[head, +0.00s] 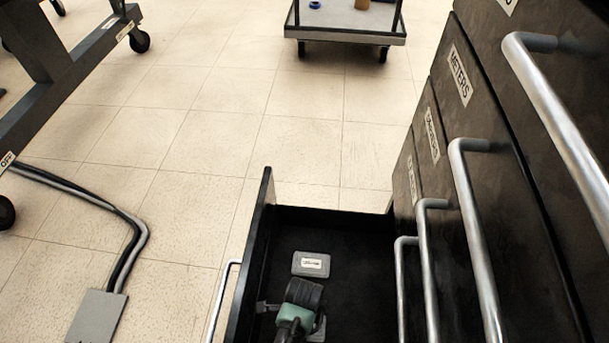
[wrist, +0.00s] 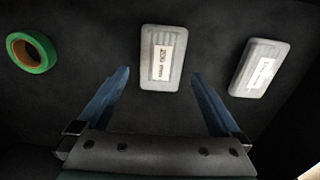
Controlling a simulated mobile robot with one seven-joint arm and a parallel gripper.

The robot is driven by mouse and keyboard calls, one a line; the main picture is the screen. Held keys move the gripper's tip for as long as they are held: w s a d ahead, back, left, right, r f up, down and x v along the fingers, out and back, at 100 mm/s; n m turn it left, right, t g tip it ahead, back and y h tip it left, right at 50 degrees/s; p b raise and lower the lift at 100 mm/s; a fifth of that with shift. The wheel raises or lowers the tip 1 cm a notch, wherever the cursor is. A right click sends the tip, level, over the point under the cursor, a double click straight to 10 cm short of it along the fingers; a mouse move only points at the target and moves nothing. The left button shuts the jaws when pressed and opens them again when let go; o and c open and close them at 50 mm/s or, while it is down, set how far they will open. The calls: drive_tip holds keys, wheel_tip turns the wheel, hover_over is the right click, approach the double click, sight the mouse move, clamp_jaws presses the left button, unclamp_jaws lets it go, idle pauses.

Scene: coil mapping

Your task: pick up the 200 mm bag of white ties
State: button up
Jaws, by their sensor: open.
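The 200 mm bag (wrist: 158,76) is a flat grey packet with a white label, lying on the dark drawer floor in the wrist view. My gripper (wrist: 161,75) is open, with its blue fingers on either side of the bag's lower part and nothing held. Whether the fingers are at the bag's height is unclear. In the head view my gripper (head: 301,296) is low inside the open drawer, its fingertips hidden. One packet (head: 311,256) lies just beyond it and another (head: 319,331) is partly covered by it. Their labels are too small to read there.
A second grey packet (wrist: 247,82) lies right of the 200 mm bag, and a green tape roll (wrist: 31,52) lies left. The open drawer (head: 261,220) has raised walls. Cabinet handles (head: 428,265) jut out at right. A cart (head: 345,35) stands farther back.

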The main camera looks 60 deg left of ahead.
sight(319, 336)
drive_tip(key=shift+w+a+f+b, duration=0.1)
drive_tip(key=shift+w+f+b, duration=0.05)
drive_tip(key=shift+f+b, duration=2.3)
drive_tip(key=shift+f+p, duration=0.15)
drive_tip(key=shift+p, duration=0.2)
drive_tip(key=c, duration=1.1)
